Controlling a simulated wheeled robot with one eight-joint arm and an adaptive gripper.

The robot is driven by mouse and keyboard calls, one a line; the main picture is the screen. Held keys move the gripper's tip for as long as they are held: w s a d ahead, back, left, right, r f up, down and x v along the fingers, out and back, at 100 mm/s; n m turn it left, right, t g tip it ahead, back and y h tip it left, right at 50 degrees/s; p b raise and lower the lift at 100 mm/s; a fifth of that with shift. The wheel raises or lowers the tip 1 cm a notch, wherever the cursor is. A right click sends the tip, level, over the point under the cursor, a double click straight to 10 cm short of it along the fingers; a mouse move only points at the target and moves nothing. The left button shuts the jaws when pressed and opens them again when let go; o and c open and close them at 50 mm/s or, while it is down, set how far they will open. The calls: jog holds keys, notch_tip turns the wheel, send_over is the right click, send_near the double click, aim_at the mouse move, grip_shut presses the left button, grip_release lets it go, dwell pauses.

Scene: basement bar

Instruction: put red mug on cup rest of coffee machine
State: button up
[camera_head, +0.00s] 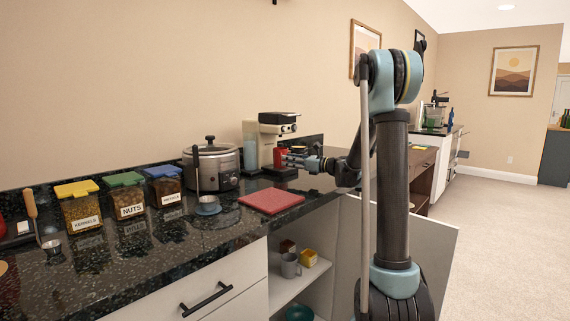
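The coffee machine (256,146), white with a black top, stands on the dark counter against the wall. The red mug (280,157) is at the machine's front, under its spout and over the cup rest (281,172). I cannot tell whether the mug's bottom touches the cup rest. My gripper (290,161) reaches in from the right at the mug's height, its fingers right at the mug's side. The fingers are too small here to tell whether they are shut on it.
A steel cooker (212,166) stands left of the machine. A red board (271,201) lies in front. Several lidded jars (126,198) line the counter's left. Below, a shelf compartment (300,275) is open, with a grey mug (290,265) inside. Open floor lies to the right.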

jog(key=v, duration=0.8)
jog(key=shift+d, duration=0.1)
jog(key=shift+s+d, duration=0.15)
jog(key=shift+d, duration=0.15)
